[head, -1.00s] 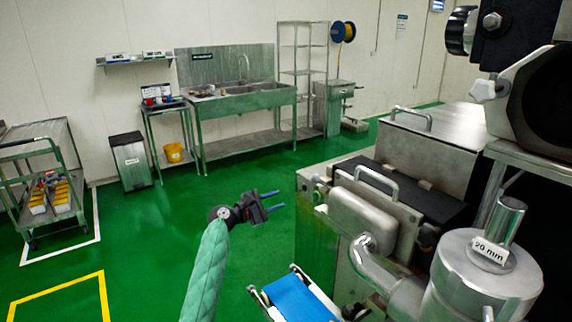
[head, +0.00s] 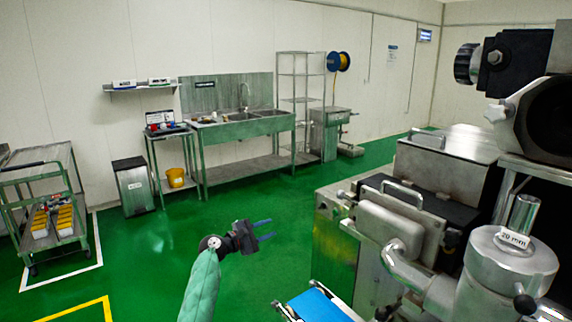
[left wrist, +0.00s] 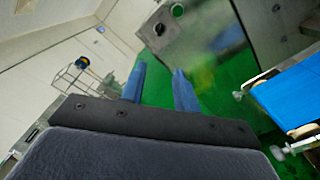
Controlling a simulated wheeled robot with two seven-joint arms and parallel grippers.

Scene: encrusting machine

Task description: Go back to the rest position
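My left gripper (head: 264,229) is held out over the green floor, left of the encrusting machine (head: 455,190), on an arm in a green sleeve. Its two blue fingers are apart with nothing between them. The fingers also show in the left wrist view (left wrist: 160,84), again apart and empty. My right gripper is in neither view. The machine carries a steel cylinder with a "20 mm" label (head: 514,239). A blue conveyor belt (head: 318,306) sticks out at the machine's foot, and it shows at the right of the left wrist view (left wrist: 292,95).
A steel sink (head: 245,128) stands at the back wall beside a wire shelf (head: 301,95). A grey bin (head: 133,184), a small table with a yellow bucket (head: 176,177) and a trolley (head: 45,205) stand at the left. The green floor (head: 150,240) between is clear.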

